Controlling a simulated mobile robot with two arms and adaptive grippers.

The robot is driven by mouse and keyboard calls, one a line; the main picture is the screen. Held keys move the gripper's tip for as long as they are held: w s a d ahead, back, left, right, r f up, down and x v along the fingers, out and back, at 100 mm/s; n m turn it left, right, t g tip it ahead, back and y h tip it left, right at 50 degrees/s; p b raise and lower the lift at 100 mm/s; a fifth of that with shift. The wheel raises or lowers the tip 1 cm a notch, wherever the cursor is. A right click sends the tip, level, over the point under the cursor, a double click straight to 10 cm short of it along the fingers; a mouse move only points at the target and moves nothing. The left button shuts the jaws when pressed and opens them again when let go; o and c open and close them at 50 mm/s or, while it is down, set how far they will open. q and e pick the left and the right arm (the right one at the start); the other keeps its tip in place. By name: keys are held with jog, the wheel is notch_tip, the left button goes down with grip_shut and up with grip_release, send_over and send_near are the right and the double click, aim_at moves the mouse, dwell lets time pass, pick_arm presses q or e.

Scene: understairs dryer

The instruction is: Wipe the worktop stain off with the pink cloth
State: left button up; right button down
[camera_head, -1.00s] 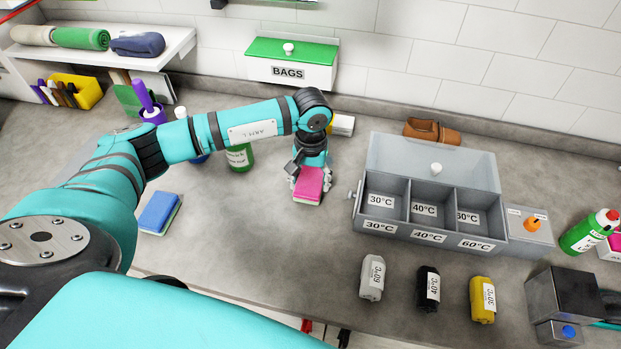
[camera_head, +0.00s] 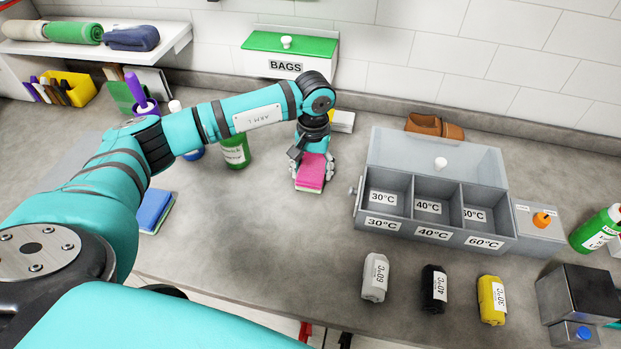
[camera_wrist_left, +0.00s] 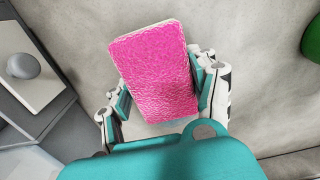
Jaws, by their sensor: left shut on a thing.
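The pink cloth (camera_head: 311,172) is a thick folded block at the middle of the worktop (camera_head: 255,245). My left gripper (camera_head: 312,183) is shut on it, with a finger on each side. In the left wrist view the pink cloth (camera_wrist_left: 155,70) sits between the two fingers of the left gripper (camera_wrist_left: 160,95). It is at or just above the worktop; I cannot tell if it touches. No stain can be made out; the cloth and gripper hide the surface under them. My right gripper does not show at the worktop.
A grey sorting box (camera_head: 425,236) with temperature labels stands to the right of the cloth. Several labelled rolls (camera_head: 433,288) lie in front of it. A green bottle (camera_head: 235,152) and a blue sponge-like block (camera_head: 154,211) are to the left. The worktop front centre is clear.

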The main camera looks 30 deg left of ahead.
aim_at(317, 156)
pick_arm(q)
jog(key=shift+w+a, duration=0.1)
jog(key=shift+w, duration=0.15)
jog(key=shift+w+a+f+b, duration=0.15)
jog(key=shift+w+b, duration=0.45)
jog(key=shift+b, duration=0.3)
jog(key=shift+w+a+b, duration=0.2)
jog(key=shift+w+b, duration=0.4)
jog(key=shift+w, duration=0.05)
jog(key=shift+w+a+b, duration=0.15)
jog(key=shift+w+b, duration=0.45)
jog(key=shift+w, duration=0.05)
jog(key=shift+w+a+b, duration=0.2)
jog(key=shift+w+b, duration=0.4)
jog(key=shift+w, duration=0.25)
jog(key=shift+w+a+b, duration=0.1)
jog(key=shift+w+b, duration=0.2)
jog(key=shift+w, duration=0.2)
jog(key=shift+w+a+b, duration=0.2)
jog(key=shift+w+b, duration=0.3)
jog(key=shift+w, duration=0.1)
jog(key=shift+w+a+b, duration=0.15)
jog(key=shift+w+b, duration=0.35)
jog(key=shift+w, duration=0.05)
jog(key=shift+w+a, duration=0.1)
jog(key=shift+w, duration=0.35)
jog(key=shift+s, duration=0.1)
